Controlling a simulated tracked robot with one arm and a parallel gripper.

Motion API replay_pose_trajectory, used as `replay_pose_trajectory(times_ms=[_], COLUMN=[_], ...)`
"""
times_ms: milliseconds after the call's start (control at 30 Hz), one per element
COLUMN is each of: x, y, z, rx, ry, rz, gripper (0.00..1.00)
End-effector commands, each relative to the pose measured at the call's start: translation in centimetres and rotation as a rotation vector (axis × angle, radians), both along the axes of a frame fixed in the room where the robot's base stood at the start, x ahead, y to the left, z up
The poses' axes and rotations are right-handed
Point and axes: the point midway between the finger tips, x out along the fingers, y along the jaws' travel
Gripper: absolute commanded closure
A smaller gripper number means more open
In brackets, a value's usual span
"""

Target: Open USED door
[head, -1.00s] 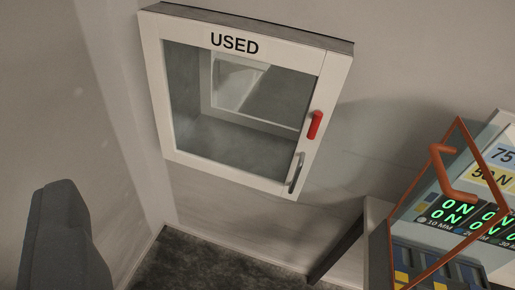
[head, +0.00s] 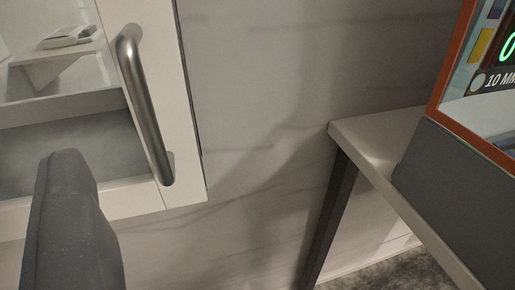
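The USED cabinet's glazed door (head: 186,120) fills the upper left of the head view. Its pane and white frame show in part; the label and top are out of frame. A grey metal bar handle (head: 146,110) runs down the frame near the door's free edge. The door looks shut. The red latch seen earlier is outside the view. One dark grey part of my gripper (head: 68,215) shows at the lower left, overlapping the door's lower part in the picture, left of the handle. I cannot tell if it touches. Its other finger is not visible.
A bench corner (head: 365,135) with a dark leg (head: 330,220) stands at the right. Bare wall (head: 260,110) lies between the door and the bench.

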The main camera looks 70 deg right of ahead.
Motion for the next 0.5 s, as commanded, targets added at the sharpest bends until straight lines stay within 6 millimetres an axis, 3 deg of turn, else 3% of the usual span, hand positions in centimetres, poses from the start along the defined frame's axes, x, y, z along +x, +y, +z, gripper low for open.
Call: replay_pose_trajectory(times_ms=[33,133,300,500], x=[-0.7,-1.6,-2.2,-0.9], y=[-1.6,-3.4,-4.7,-5.6], z=[-2.4,-4.4,-5.6,-5.7], rx=[-0.009,-0.028,-0.041,-0.042], ry=[0.002,-0.008,-0.013,-0.014], rz=[-0.027,-0.059,-0.079,-0.079], gripper=[0.67,0.67,0.67,0.67])
